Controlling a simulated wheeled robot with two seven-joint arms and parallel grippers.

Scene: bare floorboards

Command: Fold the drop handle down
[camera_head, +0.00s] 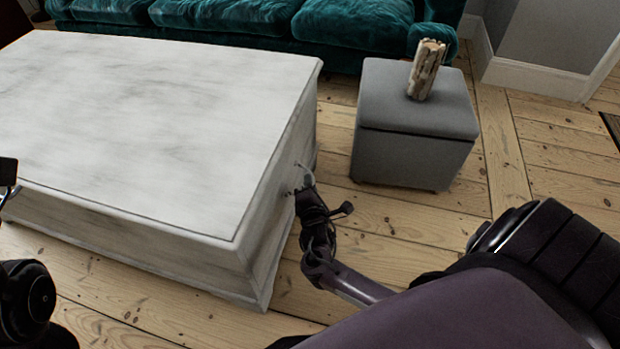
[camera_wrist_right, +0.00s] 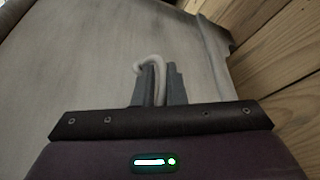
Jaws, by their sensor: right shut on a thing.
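A pale, curved drop handle (camera_head: 306,170) is on the end face of a white-washed chest (camera_head: 150,110). In the right wrist view the drop handle (camera_wrist_right: 151,60) arches up and over, raised off the grey-white face. My right gripper (camera_head: 299,192) is at that end face, and its fingers (camera_wrist_right: 161,80) are shut on the handle, with one side of the loop running down between them. The fingers hide the lower part of the handle and its mounts. Only a dark part of my left gripper (camera_head: 8,172) shows at the left edge, and its fingers cannot be made out.
A grey upholstered cube stool (camera_head: 410,150) stands right of the chest, with a beige, rough-looking upright object (camera_head: 426,70) on it. A teal sofa (camera_head: 230,22) is behind. Bare floorboards (camera_head: 400,225) lie between the chest and the stool.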

